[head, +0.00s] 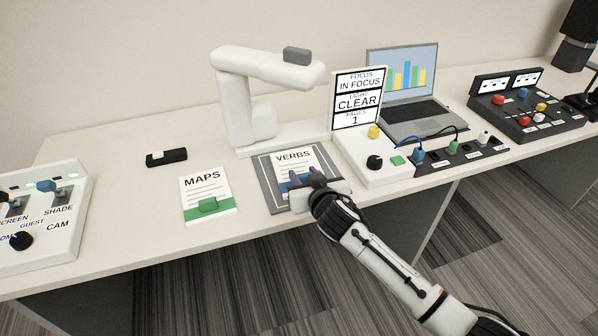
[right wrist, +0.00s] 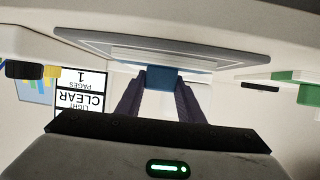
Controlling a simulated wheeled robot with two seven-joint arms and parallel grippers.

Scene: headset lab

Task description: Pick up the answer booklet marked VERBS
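The VERBS booklet (head: 294,160) is white with a blue tab at its near end. It lies over a grey mat (head: 265,176) on the desk. My right gripper (head: 302,181) is over its near end and hides part of the tab. In the right wrist view the two dark fingers (right wrist: 163,88) stand on either side of the blue tab (right wrist: 164,79), which fills the gap between their tips. The fingers look closed on the tab. I cannot tell any clearance under the booklet. My left gripper is not in view.
A MAPS booklet (head: 203,190) with a green tab lies left of the mat. A white document camera (head: 240,100) stands behind. A sign panel and button box (head: 372,160) are close on the right. A switch panel (head: 40,220) is at far left.

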